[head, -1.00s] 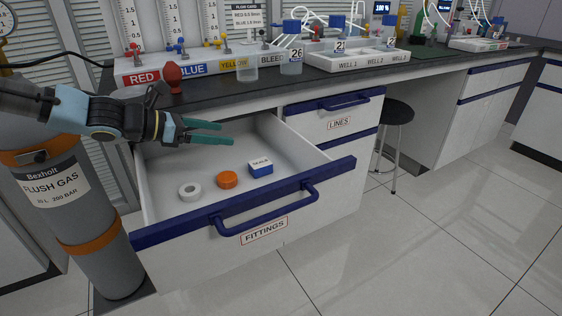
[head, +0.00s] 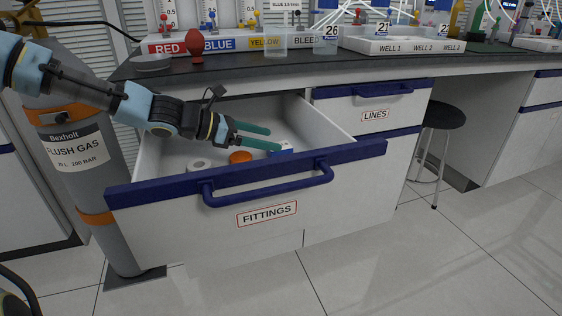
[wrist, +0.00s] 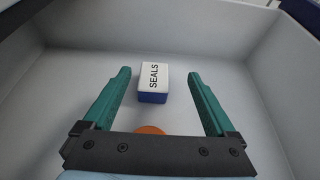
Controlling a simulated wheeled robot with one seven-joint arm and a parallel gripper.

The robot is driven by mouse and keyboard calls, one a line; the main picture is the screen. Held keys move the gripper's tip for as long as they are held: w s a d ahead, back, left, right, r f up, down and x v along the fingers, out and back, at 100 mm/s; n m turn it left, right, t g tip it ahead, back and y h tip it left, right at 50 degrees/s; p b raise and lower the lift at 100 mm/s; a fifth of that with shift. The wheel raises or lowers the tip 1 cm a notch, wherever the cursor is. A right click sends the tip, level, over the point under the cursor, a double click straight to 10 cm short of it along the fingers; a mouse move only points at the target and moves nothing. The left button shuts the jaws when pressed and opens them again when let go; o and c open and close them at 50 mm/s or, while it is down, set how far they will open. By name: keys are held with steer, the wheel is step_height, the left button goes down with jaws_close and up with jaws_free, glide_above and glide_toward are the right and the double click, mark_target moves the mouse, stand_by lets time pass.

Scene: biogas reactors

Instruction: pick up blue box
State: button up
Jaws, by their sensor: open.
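The blue box (wrist: 153,83) has a white top lettered SEALS and lies on the drawer floor in the wrist view. In the head view it shows (head: 284,148) partly hidden behind my gripper's finger and the drawer front. My gripper (wrist: 157,78) is open, with its two green fingers on either side of the box in the wrist picture and nothing held. In the head view my gripper (head: 275,138) reaches into the open drawer from the left. Whether the fingertips are level with the box I cannot tell.
The open FITTINGS drawer (head: 253,178) has walls around the box. An orange round piece (head: 240,157) lies beside the box, partly under my gripper in the wrist view. A white ring (head: 199,164) lies farther left. The bench top (head: 289,69) overhangs the drawer's back.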

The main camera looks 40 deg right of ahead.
mark_target(286, 144)
steer(key=shift+f+b+x, duration=0.2)
steer(key=shift+b+x, duration=0.2)
steer(key=shift+x, duration=1.1)
steer(key=d+f, duration=0.1)
steer(key=d+b, duration=0.1)
steer(key=d, duration=0.1)
steer(key=shift+s+f, duration=0.2)
steer(key=shift+f, duration=0.2)
steer(key=shift+s+d+f, duration=0.1)
steer(key=shift+s+d, duration=0.05)
steer(key=shift+d, duration=0.35)
steer(key=shift+c, duration=0.3)
jaws_close()
